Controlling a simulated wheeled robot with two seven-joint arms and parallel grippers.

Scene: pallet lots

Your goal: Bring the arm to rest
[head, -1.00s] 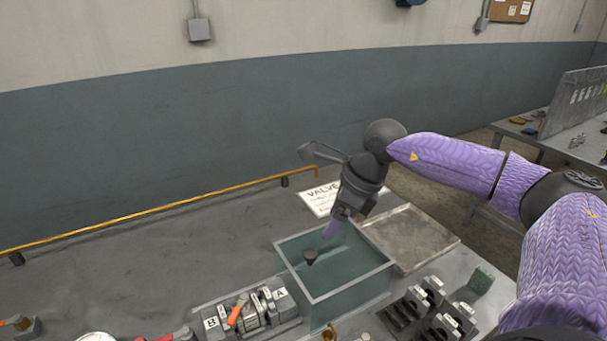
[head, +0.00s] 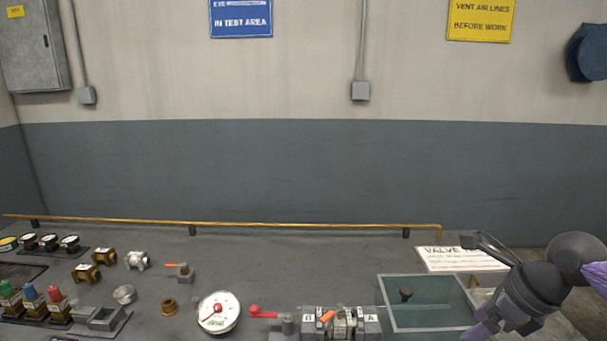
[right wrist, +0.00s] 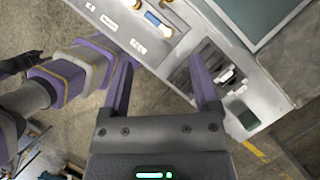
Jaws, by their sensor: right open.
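My right gripper (head: 480,333) is at the lower right of the head view, beside the glass-sided tray (head: 432,276). Its arm comes in from the right edge, and the fingertips are partly cut off by the bottom edge. In the right wrist view its two purple fingers (right wrist: 166,84) stand apart with nothing between them. Below them the bench edge and a bench fixture show. My left gripper does not show clearly in either view.
The grey bench holds a round gauge (head: 218,312), a valve block (head: 340,322), brass fittings (head: 87,272) and a white sign (head: 462,259). A yellow rail (head: 290,225) runs along the back. Bare bench lies behind the fittings.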

